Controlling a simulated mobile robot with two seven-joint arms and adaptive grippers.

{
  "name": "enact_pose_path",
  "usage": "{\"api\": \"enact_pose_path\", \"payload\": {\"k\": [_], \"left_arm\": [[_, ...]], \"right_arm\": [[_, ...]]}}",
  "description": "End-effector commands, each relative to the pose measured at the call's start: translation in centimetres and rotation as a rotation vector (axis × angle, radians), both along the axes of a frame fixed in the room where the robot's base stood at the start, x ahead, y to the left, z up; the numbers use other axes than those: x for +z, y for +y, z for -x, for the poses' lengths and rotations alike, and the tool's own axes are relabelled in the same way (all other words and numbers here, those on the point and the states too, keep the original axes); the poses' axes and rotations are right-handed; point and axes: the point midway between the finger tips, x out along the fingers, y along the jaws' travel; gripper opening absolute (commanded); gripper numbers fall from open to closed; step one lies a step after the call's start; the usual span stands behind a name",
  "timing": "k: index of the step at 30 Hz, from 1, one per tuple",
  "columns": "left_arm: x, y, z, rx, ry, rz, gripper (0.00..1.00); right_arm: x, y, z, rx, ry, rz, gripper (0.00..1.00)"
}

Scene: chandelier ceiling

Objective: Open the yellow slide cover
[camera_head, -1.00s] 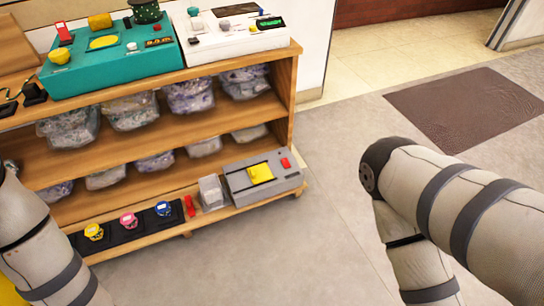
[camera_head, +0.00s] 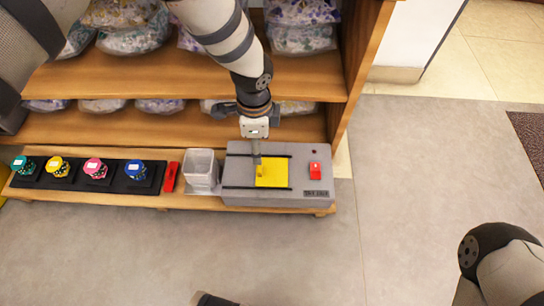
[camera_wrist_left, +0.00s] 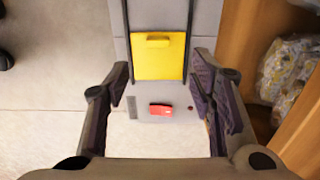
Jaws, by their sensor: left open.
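The yellow slide cover (camera_head: 273,173) lies flat in a grey box (camera_head: 240,180) between two dark rails, with a small raised yellow tab near its left end. The box is on the shelf unit's lowest board.
A red switch (camera_head: 315,171) is on the box's right part. A clear container (camera_head: 201,170), a red object (camera_head: 171,177) and a black tray (camera_head: 120,185) with several coloured items stand left. A wooden shelf board (camera_head: 180,80) is above. The floor in front is mostly clear.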

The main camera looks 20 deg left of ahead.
Motion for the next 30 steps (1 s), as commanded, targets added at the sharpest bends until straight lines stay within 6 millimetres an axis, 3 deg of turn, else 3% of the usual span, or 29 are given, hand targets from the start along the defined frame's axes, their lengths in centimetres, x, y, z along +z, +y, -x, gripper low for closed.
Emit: {"api": "enact_pose_path", "payload": {"k": [3, 10, 15, 23, 27, 30], "left_arm": [[-4.0, 0.0, 0.2, -0.001, 0.009, 0.0, 0.5], [-9.0, 0.0, 0.2, 0.002, 0.006, 0.001, 0.5], [-10.4, 0.0, 0.2, 0.002, 0.004, 0.0, 0.5], [-10.4, 0.0, 0.1, 0.002, 0.002, 0.001, 0.5], [-10.4, 0.0, 0.1, 0.002, 0.003, 0.001, 0.18], [-10.4, 0.0, 0.1, 0.002, 0.003, 0.001, 0.0]], "right_arm": [[-1.3, -0.1, 0.5, 0.003, 0.03, -0.001, 0.4], [-2.6, -0.1, 1.2, 0.007, 0.068, -0.003, 0.4], [-3.1, 0.0, 1.2, 0.009, 0.07, -0.006, 0.4], [-3.0, 0.0, 1.1, 0.009, 0.068, -0.006, 0.4], [-3.0, 0.0, 1.1, 0.009, 0.068, -0.006, 0.4], [-3.0, 0.0, 1.1, 0.009, 0.068, -0.006, 0.4]]}}
